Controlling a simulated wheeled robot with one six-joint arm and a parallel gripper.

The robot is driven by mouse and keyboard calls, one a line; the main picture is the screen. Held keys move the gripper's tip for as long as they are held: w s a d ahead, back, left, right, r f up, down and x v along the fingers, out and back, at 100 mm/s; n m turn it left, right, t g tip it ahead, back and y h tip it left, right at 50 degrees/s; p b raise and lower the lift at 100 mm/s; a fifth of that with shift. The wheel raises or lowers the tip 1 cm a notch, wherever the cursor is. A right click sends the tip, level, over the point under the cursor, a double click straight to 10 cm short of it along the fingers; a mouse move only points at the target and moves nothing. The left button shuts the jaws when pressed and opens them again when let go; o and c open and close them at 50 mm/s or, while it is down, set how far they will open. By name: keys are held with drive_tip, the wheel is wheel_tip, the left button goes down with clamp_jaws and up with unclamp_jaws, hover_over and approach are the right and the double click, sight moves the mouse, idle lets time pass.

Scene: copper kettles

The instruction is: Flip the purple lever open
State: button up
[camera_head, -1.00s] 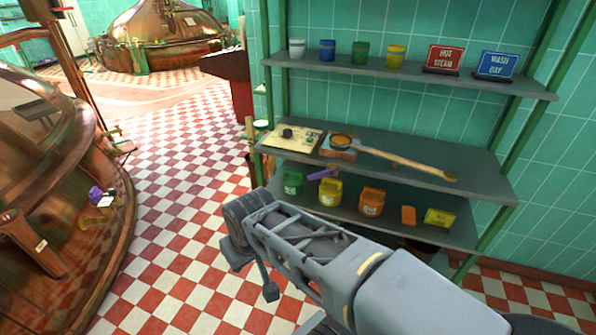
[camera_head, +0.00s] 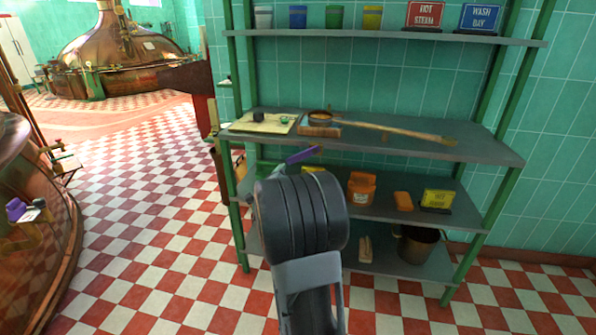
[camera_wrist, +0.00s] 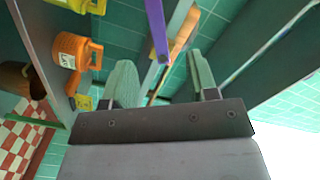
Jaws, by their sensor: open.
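A purple bar-shaped lever (camera_head: 303,155) shows just below the front edge of the middle shelf, above my arm in the head view. In the wrist view the purple lever (camera_wrist: 157,30) comes down from the top edge, beyond the gap between my fingertips. My gripper (camera_wrist: 160,75) is open, with nothing between its pale green fingers. No contact with the lever is visible. In the head view my thick wrist hides the gripper. A second purple piece (camera_head: 15,209) sits on the copper kettle at far left. I cannot tell where the lever is mounted.
The lower shelf holds an orange jug (camera_head: 361,189), an orange block (camera_head: 403,201) and a yellow sign (camera_head: 437,200). A wooden paddle (camera_head: 400,131) lies on the middle shelf (camera_head: 480,148). A pot (camera_head: 417,245) stands on the bottom shelf. The checkered floor left of the rack is clear.

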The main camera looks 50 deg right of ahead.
sight(298, 158)
drive_tip(key=shift+m+h, duration=0.3)
drive_tip(key=shift+m, duration=0.1)
drive_tip(key=x, duration=0.9)
drive_tip(key=s+b+x, duration=0.1)
drive_tip(key=x, duration=0.4)
drive_tip(key=shift+d+f, duration=0.25)
drive_tip(key=shift+d, duration=0.1)
clamp_jaws()
